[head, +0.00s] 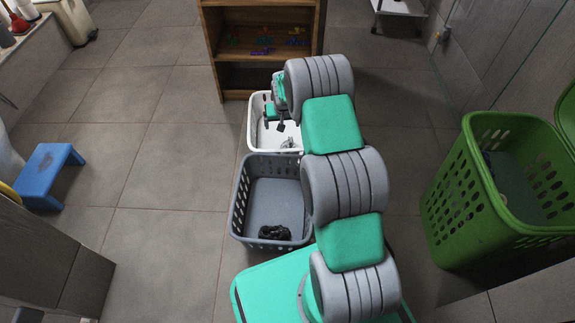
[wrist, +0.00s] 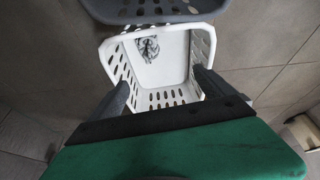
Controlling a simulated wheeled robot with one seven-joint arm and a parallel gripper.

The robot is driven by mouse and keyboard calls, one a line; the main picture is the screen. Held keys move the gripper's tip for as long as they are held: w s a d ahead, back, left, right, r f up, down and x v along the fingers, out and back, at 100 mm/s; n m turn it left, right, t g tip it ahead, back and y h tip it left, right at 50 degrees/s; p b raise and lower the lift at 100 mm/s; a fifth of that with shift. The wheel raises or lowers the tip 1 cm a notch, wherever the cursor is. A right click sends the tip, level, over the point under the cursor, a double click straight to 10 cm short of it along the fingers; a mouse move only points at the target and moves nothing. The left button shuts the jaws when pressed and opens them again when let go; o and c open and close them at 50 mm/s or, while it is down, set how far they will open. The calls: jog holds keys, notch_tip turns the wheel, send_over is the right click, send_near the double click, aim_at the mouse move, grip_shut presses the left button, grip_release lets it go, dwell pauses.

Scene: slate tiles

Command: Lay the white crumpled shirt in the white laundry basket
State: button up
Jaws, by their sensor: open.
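The white laundry basket (head: 254,122) stands on the floor in front of the wooden shelf, partly hidden by my arm. A small crumpled whitish-grey cloth with dark lines, which looks like the shirt (head: 288,143), lies inside it on the bottom, near the wall beside the grey basket. In the wrist view the shirt (wrist: 148,48) lies at the far end of the white basket (wrist: 118,43), apart from my fingers. My gripper (head: 275,124) is open and empty above the white basket. In the wrist view the gripper (wrist: 164,82) has its two fingers spread, with nothing between them.
A grey basket (head: 239,200) holding a black crumpled item (head: 274,232) stands right against the white one. A wooden shelf (head: 213,40) with small coloured things is behind. A tall green basket (head: 455,200) stands at right, a blue stool (head: 45,175) at left.

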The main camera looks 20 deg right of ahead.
jog(key=s+a+r+n, duration=0.1)
jog(key=s+a+r, duration=0.3)
jog(key=s+r, duration=0.45)
jog(key=s+a+r, duration=0.4)
jog(key=s+r, duration=0.3)
jog(key=r, duration=0.3)
jog(key=s+a+r+n+g, duration=0.1)
jog(key=s+a+r, duration=0.1)
jog(key=s, duration=0.8)
jog(key=s+a+r+g+y, duration=0.1)
jog(key=s+a, duration=0.1)
jog(key=s, duration=0.8)
jog(key=shift+r+n, duration=0.35)
jog(key=shift+n, duration=0.05)
